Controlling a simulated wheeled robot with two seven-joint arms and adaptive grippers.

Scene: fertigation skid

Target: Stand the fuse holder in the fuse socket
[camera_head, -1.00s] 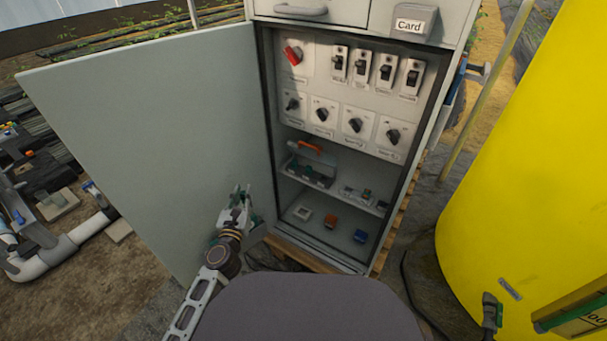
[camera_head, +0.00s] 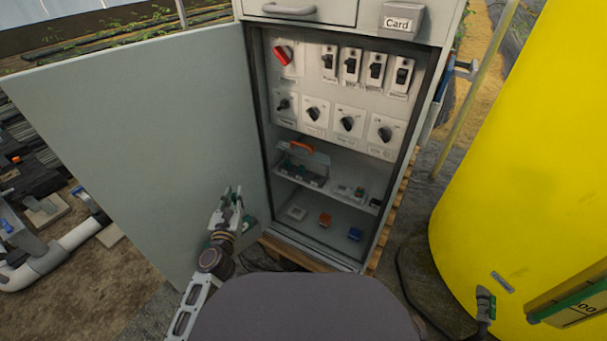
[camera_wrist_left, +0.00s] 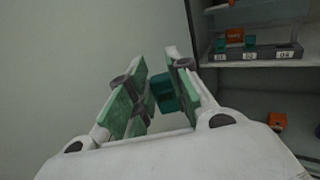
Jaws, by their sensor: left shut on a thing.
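My left gripper (camera_head: 230,196) is in front of the open cabinet door, left of the cabinet opening. It is shut on a small teal block, which I take to be the fuse holder (camera_wrist_left: 163,92); the block shows between the fingers in the left wrist view and the fingers partly hide it. A dark rail with numbered labels (camera_wrist_left: 262,53) stands on the cabinet's shelf, with teal and orange pieces in it; it also shows in the head view (camera_head: 303,174). I cannot tell which of its places is the fuse socket. My right gripper is out of view.
The open door (camera_head: 140,130) stands left of the gripper. Switches and knobs (camera_head: 347,124) fill the upper panel. An orange-handled cover (camera_head: 302,147) is at the rail. An orange block (camera_head: 325,220) and a blue block (camera_head: 355,234) lie on the cabinet floor. A yellow tank (camera_head: 530,150) stands right.

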